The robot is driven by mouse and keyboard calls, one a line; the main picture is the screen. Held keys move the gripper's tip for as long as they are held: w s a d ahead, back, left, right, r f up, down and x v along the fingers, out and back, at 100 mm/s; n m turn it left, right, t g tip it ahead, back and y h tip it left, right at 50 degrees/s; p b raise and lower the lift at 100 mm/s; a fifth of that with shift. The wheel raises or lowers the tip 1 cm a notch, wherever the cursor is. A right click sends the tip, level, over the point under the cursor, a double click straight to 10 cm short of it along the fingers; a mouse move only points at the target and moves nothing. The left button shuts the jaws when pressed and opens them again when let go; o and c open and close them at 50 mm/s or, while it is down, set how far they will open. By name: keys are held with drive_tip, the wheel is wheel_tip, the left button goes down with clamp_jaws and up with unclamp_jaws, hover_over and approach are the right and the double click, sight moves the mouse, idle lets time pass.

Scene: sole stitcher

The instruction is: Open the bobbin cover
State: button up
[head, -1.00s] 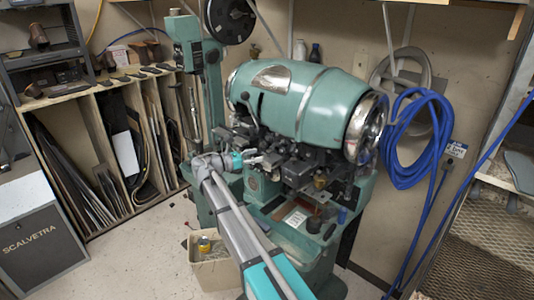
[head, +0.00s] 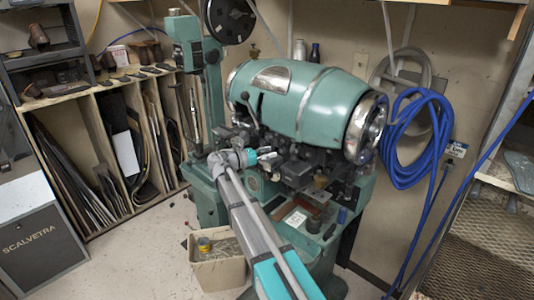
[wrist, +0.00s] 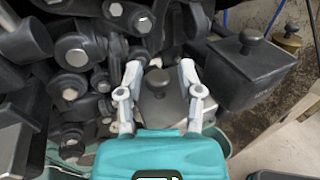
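The green stitching machine (head: 300,95) stands against the wall in the head view. My gripper (head: 268,153) is at its dark mechanism, below the barrel-shaped body. In the wrist view my gripper (wrist: 160,67) is open, with its two pale fingers spread. A grey metal plate with a small round knob (wrist: 158,82) lies between and beyond the fingers; I see no contact. A dark box with a knobbed lid (wrist: 245,58) sits to the right of the fingers. I cannot tell for certain which of these is the bobbin cover; neither is visibly open.
Dark levers, bolts and rods (wrist: 75,60) crowd the left of the gripper. A bin (head: 218,272) with a yellow can stands on the floor. A blue hose (head: 400,150) hangs at the right. A shelf of sheets (head: 110,150) is at the left.

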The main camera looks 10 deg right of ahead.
sight(274, 159)
clamp_jaws()
drive_tip(key=shift+a, duration=0.35)
drive_tip(key=shift+d, duration=0.2)
drive_tip(key=shift+s+d+r+m+p, duration=0.3)
drive_tip(key=shift+r+m+p, duration=0.1)
drive_tip(key=shift+m+p, duration=0.4)
drive_tip(key=m+y+p, duration=0.1)
drive_tip(key=s+d+r+m+y+p, duration=0.1)
drive_tip(key=m+p, duration=0.1)
drive_tip(key=shift+s+r, duration=0.1)
drive_tip(key=shift+s, duration=0.2)
drive_tip(key=shift+s+d+m+t+y+p, duration=0.3)
drive_tip(key=shift+s+d+m+y+p, duration=0.2)
drive_tip(key=shift+m+p, duration=0.45)
drive_tip(key=shift+s+d+m+t+y+p, duration=0.35)
drive_tip(key=shift+s+m+y+p, duration=0.2)
drive_tip(key=shift+m, duration=0.6)
drive_tip(key=shift+w, duration=0.1)
